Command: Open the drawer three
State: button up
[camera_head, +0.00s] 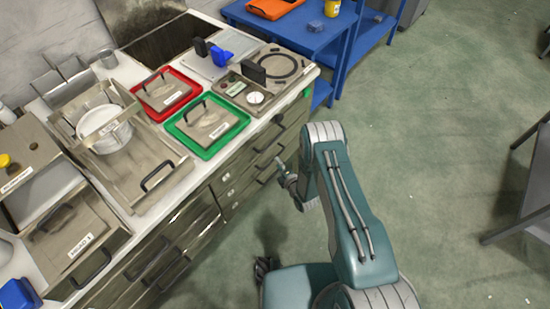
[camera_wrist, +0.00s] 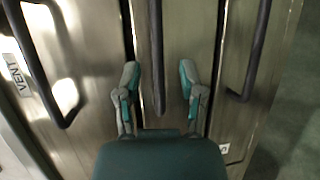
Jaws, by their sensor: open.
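My gripper (camera_head: 284,174) is near the front of the metal drawer stack (camera_head: 241,183) under the counter, in the head view. In the wrist view my gripper (camera_wrist: 158,78) is open, with one finger on each side of a dark bar handle (camera_wrist: 156,50) on the middle drawer front. The handle's lower end lies between the fingertips; I cannot tell if they touch it. Further dark handles show on the left front (camera_wrist: 65,122) and the right front (camera_wrist: 245,95). The drawer fronts look shut. I cannot read which one is number three.
The counter holds a red tray (camera_head: 187,109), a green tray (camera_head: 206,151), and lidded metal boxes. A "VENT" label (camera_wrist: 17,74) shows on the left in the wrist view. A blue table (camera_head: 300,42) stands beyond the counter.

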jog(key=shift+x, duration=1.9)
grip_shut()
